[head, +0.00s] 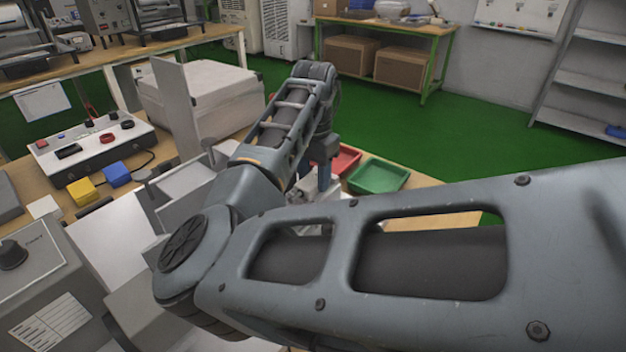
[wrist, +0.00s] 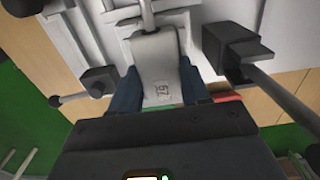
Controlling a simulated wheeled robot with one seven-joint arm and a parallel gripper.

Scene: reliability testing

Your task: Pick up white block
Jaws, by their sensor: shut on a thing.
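In the wrist view my gripper (wrist: 158,80) has its two blue fingers on either side of a white block (wrist: 158,62) with a dark marking like "57" on its face. The fingers are shut on the block. The block lies over a pale fixture (wrist: 95,30); I cannot tell whether they touch. In the head view my gripper (head: 320,172) points down beside the red and green bins, and my arm hides much of the area around it.
Dark clamps with rods (wrist: 238,50) flank the block. A red bin (head: 346,158) and a green bin (head: 378,176) stand right of my gripper. At the left are a control box (head: 95,150), a yellow block (head: 82,191) and a blue block (head: 117,175). A tall grey panel (head: 176,105) stands left of my arm.

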